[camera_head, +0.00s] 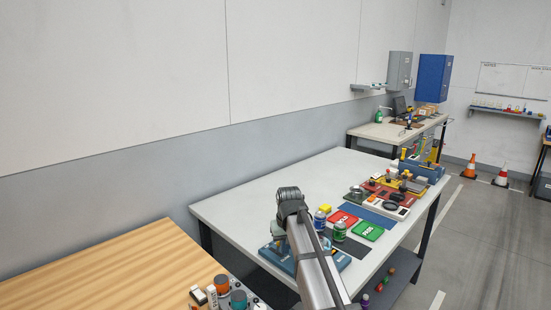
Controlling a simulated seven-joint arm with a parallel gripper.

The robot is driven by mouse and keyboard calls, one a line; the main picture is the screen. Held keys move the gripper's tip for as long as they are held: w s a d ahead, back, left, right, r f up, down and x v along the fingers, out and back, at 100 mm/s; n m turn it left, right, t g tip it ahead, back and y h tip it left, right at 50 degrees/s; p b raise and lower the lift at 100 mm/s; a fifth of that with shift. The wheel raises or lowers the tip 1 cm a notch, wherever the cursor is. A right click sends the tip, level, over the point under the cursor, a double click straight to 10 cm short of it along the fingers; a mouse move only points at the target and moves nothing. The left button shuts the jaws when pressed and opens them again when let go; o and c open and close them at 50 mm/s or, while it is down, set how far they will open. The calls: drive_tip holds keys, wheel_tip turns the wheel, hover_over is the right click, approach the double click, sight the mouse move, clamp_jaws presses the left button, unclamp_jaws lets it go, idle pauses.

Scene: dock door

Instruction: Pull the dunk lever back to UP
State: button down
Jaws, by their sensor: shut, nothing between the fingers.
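My arm rises from the lower middle and ends in a dark joint above the white table (262,190). No gripper fingers show; they are hidden behind or below the arm. A blue-based device (279,258) stands at the table's near end, partly covered by my arm. A grey-blue upright part rises from it beside the arm. I cannot read its label or make out a lever position. Another blue unit (428,172) with several upright coloured handles stands at the table's far end. I cannot tell which part is the dunk lever.
Right of my arm are small bottles (339,232), a red card (343,219), a green card (367,231) and a blue mat (374,213). A wooden table (120,272) holds jars at lower left. The white table's left back is clear. Orange cones (470,168) stand on the floor.

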drive_tip(key=shift+w+a, duration=0.75)
drive_tip(key=shift+a, duration=0.05)
drive_tip(key=shift+s+d, duration=0.1)
drive_tip(key=shift+s, duration=0.05)
